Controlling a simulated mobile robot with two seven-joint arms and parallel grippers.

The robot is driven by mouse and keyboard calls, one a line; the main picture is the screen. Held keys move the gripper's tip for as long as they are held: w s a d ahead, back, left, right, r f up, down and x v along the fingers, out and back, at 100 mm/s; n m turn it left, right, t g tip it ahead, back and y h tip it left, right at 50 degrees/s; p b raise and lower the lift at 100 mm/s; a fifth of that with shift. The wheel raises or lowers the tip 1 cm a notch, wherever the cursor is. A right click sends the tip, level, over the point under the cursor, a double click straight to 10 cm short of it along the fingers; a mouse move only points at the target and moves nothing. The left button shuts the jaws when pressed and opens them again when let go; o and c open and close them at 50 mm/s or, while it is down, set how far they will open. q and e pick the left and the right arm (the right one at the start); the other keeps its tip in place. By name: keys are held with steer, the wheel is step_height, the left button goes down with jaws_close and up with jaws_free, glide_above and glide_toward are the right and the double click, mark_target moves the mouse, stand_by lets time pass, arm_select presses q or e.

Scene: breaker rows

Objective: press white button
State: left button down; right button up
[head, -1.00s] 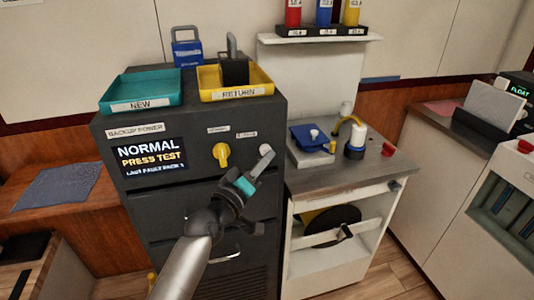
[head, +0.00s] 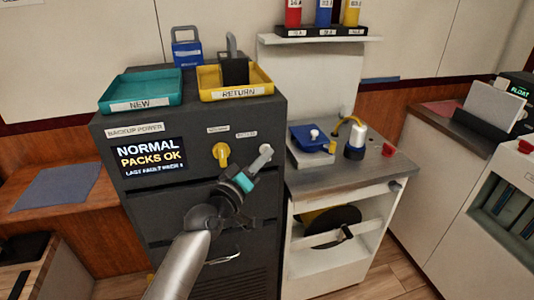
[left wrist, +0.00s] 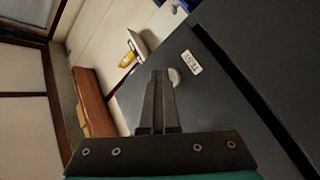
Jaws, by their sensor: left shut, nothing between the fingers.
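The white button (head: 266,149) is on the front of the dark backup power cabinet (head: 200,200), right of the yellow knob. In the left wrist view the round pale button (left wrist: 174,77) shows partly behind my fingertips, beside a TEST label (left wrist: 190,62). My left gripper (head: 260,162) is shut and empty, its tips just in front of the button; I cannot tell whether they touch it. It also fills the middle of the left wrist view (left wrist: 158,78). The cabinet's screen (head: 150,158) reads NORMAL, PACKS OK. My right gripper is not in view.
A yellow knob (head: 221,154) sticks out left of the button. A teal NEW tray (head: 140,105) and a yellow RETURN tray (head: 240,94) with a dark pack stand on the cabinet. A metal-topped white cart (head: 350,178) stands close on the right.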

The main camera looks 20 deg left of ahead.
arm_select(q)
steer(key=shift+s+r, duration=0.1)
steer(key=shift+r, duration=0.05)
steer(key=shift+s+d+p, duration=0.6)
steer(key=shift+s+p, duration=0.15)
steer(key=shift+s, duration=0.2)
steer(key=s+d+p, duration=0.1)
steer(key=s, duration=0.1)
steer(key=s+d+p, duration=0.1)
steer(key=s+d, duration=0.1)
steer(key=shift+s, duration=0.1)
stand_by(0.3)
steer(key=shift+a, duration=0.1)
stand_by(0.5)
